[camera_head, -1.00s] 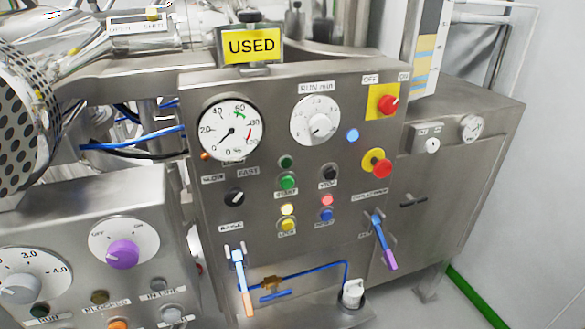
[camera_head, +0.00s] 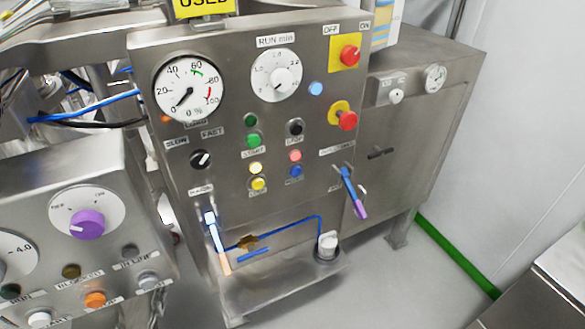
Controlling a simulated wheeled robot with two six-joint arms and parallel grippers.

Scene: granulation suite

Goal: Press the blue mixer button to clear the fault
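The mixer's steel control panel (camera_head: 222,132) faces me in the middle of the view. A blue button (camera_head: 295,171) sits in its lower middle, with a small label under it too blurred to read. A pinkish-red lamp (camera_head: 295,156) is directly above it, and two yellow round pieces (camera_head: 257,176) are to its left. A second blue round piece (camera_head: 316,88) is higher on the panel, right of the run dial. Neither of my grippers is in view, and nothing covers the blue button.
A red mushroom button (camera_head: 347,121) and a red rotary switch (camera_head: 350,54) sit on the right side. Lever handles stick out at lower left (camera_head: 217,245) and lower right (camera_head: 353,192). Another panel with a purple knob (camera_head: 87,223) stands at left.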

